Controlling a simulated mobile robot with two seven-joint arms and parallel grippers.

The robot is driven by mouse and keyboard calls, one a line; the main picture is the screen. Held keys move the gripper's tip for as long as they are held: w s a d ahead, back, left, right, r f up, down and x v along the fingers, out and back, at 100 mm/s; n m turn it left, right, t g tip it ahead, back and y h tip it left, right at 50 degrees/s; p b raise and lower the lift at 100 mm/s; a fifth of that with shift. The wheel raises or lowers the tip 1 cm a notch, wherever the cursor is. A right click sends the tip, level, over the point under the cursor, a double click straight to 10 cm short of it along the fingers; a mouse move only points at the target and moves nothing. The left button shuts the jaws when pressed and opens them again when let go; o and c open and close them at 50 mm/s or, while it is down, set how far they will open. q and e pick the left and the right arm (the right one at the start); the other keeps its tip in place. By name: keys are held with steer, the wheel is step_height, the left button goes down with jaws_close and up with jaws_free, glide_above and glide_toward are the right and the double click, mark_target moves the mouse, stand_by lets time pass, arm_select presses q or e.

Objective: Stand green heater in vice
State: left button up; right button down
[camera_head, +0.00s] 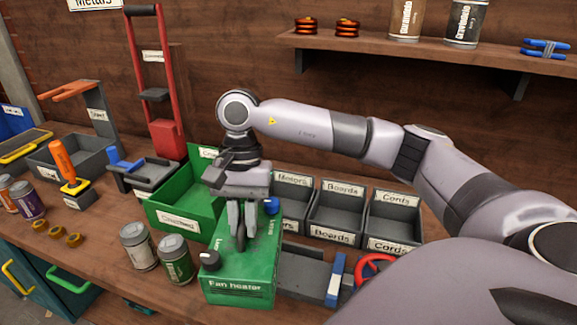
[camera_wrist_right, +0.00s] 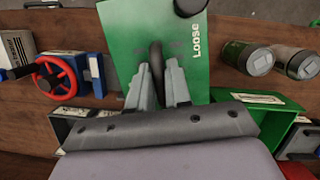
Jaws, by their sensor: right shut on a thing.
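The green fan heater (camera_head: 240,282) is a box with a black knob, a blue knob and a dark handle on top. It stands at the front of the bench, left of the vice. My right gripper (camera_head: 239,240) comes down from above and is shut on the heater's handle; the right wrist view shows the fingers on both sides of that handle, with the heater (camera_wrist_right: 195,65) beyond. The vice (camera_head: 335,280) has a grey body, blue jaws and a red wheel; it shows at the left in the right wrist view (camera_wrist_right: 92,75). My left gripper is not in view.
A green bin (camera_head: 180,215) stands behind the heater. Two cans (camera_head: 138,246) and (camera_head: 176,260) stand close to its left. Small grey bins (camera_head: 335,214) labelled Motors, Boards and Cords line the back. A wooden shelf (camera_head: 420,52) hangs above.

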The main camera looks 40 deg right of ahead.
steer(key=m, duration=0.1)
steer(key=d+r+m, duration=0.1)
steer(key=shift+d+m+t, duration=0.15)
steer(key=shift+m+t, duration=0.15)
steer(key=shift+m, duration=0.1)
steer(key=d+r+m, duration=0.1)
steer(key=m, duration=0.1)
steer(key=d+r+m+t, duration=0.1)
steer(key=m, duration=0.2)
steer(key=d+r+m+t+b, duration=0.1)
steer(key=m, duration=0.2)
steer(key=shift+s+d+r+y, duration=0.1)
steer(key=shift+s+d+y, duration=0.1)
steer(key=shift+d+y, duration=0.15)
steer(key=s+d+r+m+t+h, duration=0.15)
steer(key=d+r+m, duration=0.25)
steer(key=m, duration=0.6)
step_height(320, 180, down, 8)
steer(key=b, duration=0.7)
steer(key=shift+d, duration=0.1)
steer(key=shift+f+b, duration=0.1)
steer(key=shift+b, duration=0.2)
